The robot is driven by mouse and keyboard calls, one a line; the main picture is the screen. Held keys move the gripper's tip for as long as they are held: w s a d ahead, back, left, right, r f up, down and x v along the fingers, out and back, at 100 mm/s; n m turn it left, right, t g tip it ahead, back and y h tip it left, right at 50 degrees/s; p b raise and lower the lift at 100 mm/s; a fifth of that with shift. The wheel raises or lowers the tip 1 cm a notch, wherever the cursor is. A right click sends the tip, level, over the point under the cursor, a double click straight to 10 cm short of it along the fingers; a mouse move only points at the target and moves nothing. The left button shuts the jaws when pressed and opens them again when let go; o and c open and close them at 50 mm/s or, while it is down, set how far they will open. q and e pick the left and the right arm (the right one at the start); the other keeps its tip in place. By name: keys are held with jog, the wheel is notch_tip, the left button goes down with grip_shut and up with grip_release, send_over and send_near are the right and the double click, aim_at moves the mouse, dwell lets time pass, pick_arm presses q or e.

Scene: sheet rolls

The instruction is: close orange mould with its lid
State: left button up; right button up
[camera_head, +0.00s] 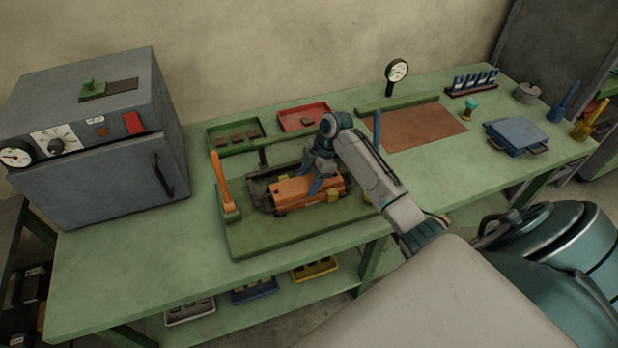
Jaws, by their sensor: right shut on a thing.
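The orange mould (289,196) is a block with small yellow tabs at its side, lying on the green base board (262,240) in the middle of the bench. My right gripper (319,186) points down over the right half of the orange block. Its blue fingers are shut on an orange part at the top, which looks like the lid. Lid and mould look like one block from here, and I cannot tell whether a gap lies between them. My right forearm hides the area right of the mould. My left gripper is not in view.
An upright orange lever (221,178) stands left of the mould, and a blue lever (377,130) behind my arm. A grey oven (95,140) fills the left end. A red tray (303,117) and a blue mould (516,135) lie elsewhere on the green bench (130,265).

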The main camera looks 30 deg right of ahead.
dwell(0.3)
jog(key=o, duration=1.7)
jog(key=shift+c, duration=0.2)
jog(key=shift+s+r, duration=0.1)
jog(key=shift+d+r, duration=0.25)
jog(key=shift+r, duration=0.05)
jog(key=b+v, duration=0.3)
jog(key=v, duration=0.7)
jog(key=shift+a, duration=0.1)
